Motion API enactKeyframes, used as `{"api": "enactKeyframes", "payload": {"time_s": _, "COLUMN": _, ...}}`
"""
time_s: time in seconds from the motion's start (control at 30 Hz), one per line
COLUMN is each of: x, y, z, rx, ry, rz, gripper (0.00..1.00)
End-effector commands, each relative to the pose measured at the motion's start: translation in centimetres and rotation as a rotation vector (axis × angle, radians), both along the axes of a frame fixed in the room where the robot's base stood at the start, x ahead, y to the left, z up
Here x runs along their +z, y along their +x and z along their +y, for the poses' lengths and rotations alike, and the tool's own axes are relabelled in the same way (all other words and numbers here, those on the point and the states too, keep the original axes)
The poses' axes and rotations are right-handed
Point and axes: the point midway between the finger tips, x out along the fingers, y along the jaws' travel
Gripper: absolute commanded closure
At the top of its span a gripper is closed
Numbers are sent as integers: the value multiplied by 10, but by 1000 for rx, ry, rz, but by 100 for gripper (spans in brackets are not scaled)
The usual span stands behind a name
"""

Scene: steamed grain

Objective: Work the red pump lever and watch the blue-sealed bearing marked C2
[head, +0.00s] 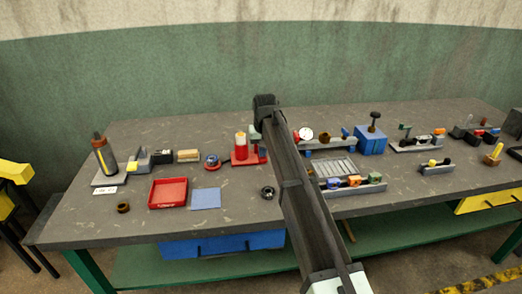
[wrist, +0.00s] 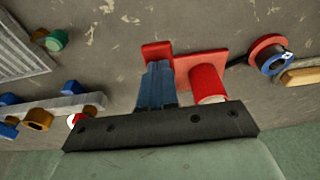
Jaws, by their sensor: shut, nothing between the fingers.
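The red pump (head: 240,148) stands left of my arm, with a red base and a red-and-white cylinder. In the wrist view its red cylinder (wrist: 207,82) is right of my fingers. A red block (wrist: 157,49), which looks like the lever end, shows just past the fingertips. My gripper (wrist: 158,68) is shut and empty, over or against this block; I cannot tell whether they touch. It also shows in the head view (head: 262,152). The blue-ringed bearing (head: 211,161) in a red holder lies left of the pump. In the wrist view the bearing (wrist: 271,60) bears a small unreadable white mark.
A red tray (head: 166,206) and a blue mat (head: 206,198) lie at the front left. A dark ring (head: 268,193) lies right of the mat. A bottle (head: 103,150) stands at far left. Rails with coloured parts (head: 352,184) and a blue box (head: 370,140) stand right of my arm.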

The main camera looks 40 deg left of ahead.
Motion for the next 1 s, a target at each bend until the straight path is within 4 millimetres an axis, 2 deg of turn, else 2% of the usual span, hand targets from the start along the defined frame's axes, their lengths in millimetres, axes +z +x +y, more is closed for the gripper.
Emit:
{"api": "enactKeyframes", "payload": {"time_s": 0.57, "x": -25, "y": -1, "z": -1, "rx": 0, "ry": -2, "rz": 2, "gripper": 100}}
{"api": "enactKeyframes", "payload": {"time_s": 0.77, "x": -20, "y": 0, "z": 0, "rx": 0, "ry": -2, "rz": 2, "gripper": 100}}
{"api": "enactKeyframes", "payload": {"time_s": 1.0, "x": -3, "y": 0, "z": 0, "rx": 0, "ry": -1, "rz": 1, "gripper": 100}}
